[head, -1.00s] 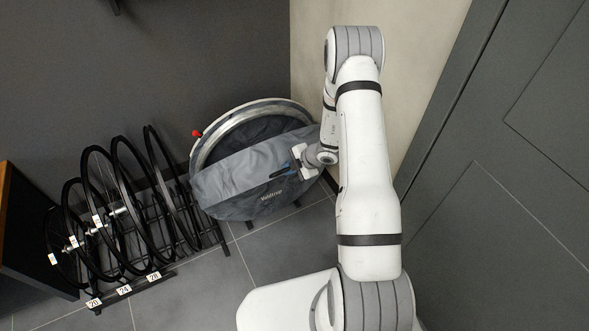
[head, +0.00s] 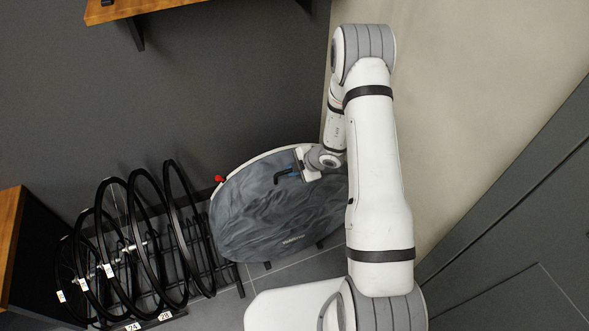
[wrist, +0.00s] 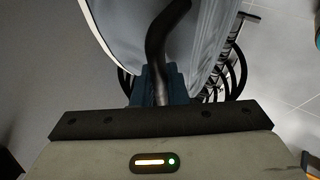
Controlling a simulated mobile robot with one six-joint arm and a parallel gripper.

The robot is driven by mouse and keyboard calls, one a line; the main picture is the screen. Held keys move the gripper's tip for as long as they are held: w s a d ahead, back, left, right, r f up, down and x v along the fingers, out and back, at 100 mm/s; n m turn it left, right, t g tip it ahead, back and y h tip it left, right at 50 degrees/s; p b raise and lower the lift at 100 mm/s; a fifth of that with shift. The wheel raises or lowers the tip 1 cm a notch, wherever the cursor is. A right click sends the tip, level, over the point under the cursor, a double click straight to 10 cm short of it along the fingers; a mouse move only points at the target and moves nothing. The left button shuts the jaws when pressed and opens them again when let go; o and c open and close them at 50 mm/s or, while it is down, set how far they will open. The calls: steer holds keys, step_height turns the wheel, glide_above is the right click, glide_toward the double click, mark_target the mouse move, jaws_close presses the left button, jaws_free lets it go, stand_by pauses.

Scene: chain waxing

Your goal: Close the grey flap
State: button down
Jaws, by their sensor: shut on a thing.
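The grey flap (head: 275,215) is cloth-like and now lies across nearly the whole mouth of a round container with a pale rim (head: 262,157). Its lettering shows low down. My gripper (head: 288,175) is at the flap's upper edge, near the rim. In the wrist view, its blue fingertips (wrist: 158,85) are shut around a dark curved handle (wrist: 156,40). Grey cloth (wrist: 207,40) shows beside the handle. Whether the flap's upper edge touches the rim is hidden by my gripper.
A red knob (head: 219,179) sits on the container's left rim. A rack of black wheels (head: 145,240) stands close on the left. A pale wall (head: 440,110) is behind my arm, with grey doors (head: 520,230) at right. A wooden shelf (head: 125,10) hangs at upper left.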

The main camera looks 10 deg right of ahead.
steer(key=shift+w+r, duration=0.2)
steer(key=shift+w, duration=0.2)
steer(key=c, duration=1.5)
jaws_free()
steer(key=shift+f, duration=0.15)
steer(key=shift+o, duration=0.2)
steer(key=shift+s, duration=0.1)
steer(key=shift+s, duration=0.1)
steer(key=v, duration=0.7)
steer(key=shift+d+r, duration=0.15)
steer(key=shift+r, duration=0.25)
